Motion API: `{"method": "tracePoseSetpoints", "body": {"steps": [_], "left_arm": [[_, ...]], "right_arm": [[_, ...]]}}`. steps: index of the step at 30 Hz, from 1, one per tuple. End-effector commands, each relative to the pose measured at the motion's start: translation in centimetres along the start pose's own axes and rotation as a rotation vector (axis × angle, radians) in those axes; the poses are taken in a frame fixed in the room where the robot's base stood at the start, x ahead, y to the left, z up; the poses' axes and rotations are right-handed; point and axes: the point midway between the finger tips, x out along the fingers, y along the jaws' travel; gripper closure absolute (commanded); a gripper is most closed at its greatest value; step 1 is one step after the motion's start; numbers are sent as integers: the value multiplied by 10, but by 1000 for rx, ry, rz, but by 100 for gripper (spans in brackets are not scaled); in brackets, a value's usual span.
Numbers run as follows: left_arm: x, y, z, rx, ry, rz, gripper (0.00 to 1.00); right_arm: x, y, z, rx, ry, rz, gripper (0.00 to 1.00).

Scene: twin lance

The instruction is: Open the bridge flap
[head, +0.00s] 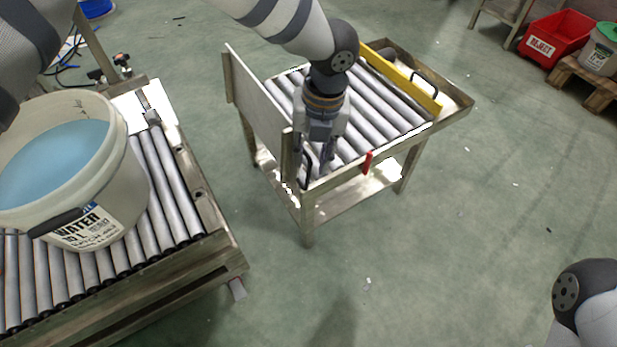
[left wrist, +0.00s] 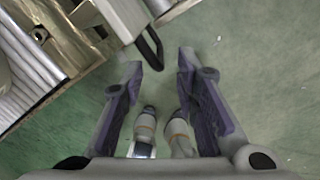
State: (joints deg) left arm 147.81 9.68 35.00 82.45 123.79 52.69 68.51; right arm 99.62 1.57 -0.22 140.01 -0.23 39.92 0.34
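The bridge flap looks like the grey panel (head: 258,105) standing upright along the left side of the roller cart (head: 420,150). A black loop handle (head: 307,170) sits at its near end. My left gripper (head: 314,165) points down at that end, close to the handle. In the left wrist view, the handle (left wrist: 150,48) shows between and just beyond the tips of my open left gripper (left wrist: 160,62). The fingers are apart and hold nothing; I cannot tell whether they touch the handle. My right gripper is out of view.
A white bucket of water (head: 125,190) stands on the left roller conveyor (head: 215,215), with a floor gap to the cart. The cart has a yellow bar (head: 400,78) and a red lever (head: 367,163). A red reject bin (head: 555,38) is at back right. Floor in front is clear.

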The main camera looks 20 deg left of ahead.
Motion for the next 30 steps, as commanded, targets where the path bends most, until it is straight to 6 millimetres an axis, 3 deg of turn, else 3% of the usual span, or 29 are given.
{"method": "tracePoseSetpoints", "body": {"steps": [1, 3, 10, 20, 24, 30], "left_arm": [[19, 0, -1, 1, 6, 4, 72], [37, 1, -1, 2, 5, 5, 72], [74, 1, -1, 3, 3, 4, 72], [78, 1, -1, 4, 1, 3, 72], [78, 2, -1, 4, 1, 4, 100], [78, 2, -1, 4, 1, 4, 100]], "right_arm": [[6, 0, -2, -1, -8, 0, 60], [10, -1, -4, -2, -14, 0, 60], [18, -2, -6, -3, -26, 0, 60], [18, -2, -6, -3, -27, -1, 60], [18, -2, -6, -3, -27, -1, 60], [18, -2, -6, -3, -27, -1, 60]]}}
